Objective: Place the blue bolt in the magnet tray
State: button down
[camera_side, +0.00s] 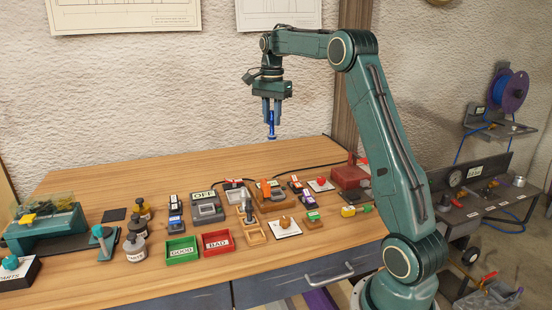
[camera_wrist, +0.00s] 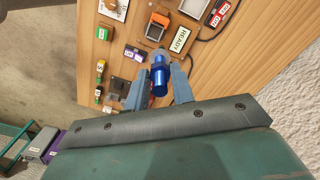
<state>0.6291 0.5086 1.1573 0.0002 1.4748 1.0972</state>
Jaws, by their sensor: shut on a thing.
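My gripper (camera_side: 271,112) is above the table, shut on the blue bolt (camera_side: 271,130). The bolt hangs upright below the fingers, well clear of the table. In the wrist view the blue bolt (camera_wrist: 159,78) sits between the two fingers. I cannot tell for certain which item is the magnet tray. Candidates on the table are a green tray marked GOOD (camera_side: 181,251), a red tray marked BAD (camera_side: 217,243) and a small orange-brown tray (camera_side: 254,238).
The wooden table (camera_side: 100,180) holds several small devices in its middle, with a grey box marked OFF (camera_side: 207,207) among them. Dark-topped bottles (camera_side: 136,245) stand left of the trays. A red box (camera_side: 350,177) is at the right. The table's back left is clear.

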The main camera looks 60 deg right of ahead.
jog(key=w+a+f, duration=0.2)
jog(key=w+a, duration=0.1)
jog(key=w, duration=0.9)
jog(key=shift+f, duration=0.25)
send_over(238, 197)
notch_tip(238, 197, down, 16)
jog(key=shift+r, duration=0.25)
jog(key=shift+f, duration=0.1)
jog(key=shift+f, duration=2.05)
jog(key=shift+f, duration=0.1)
jog(key=c, duration=1.2)
grip_release()
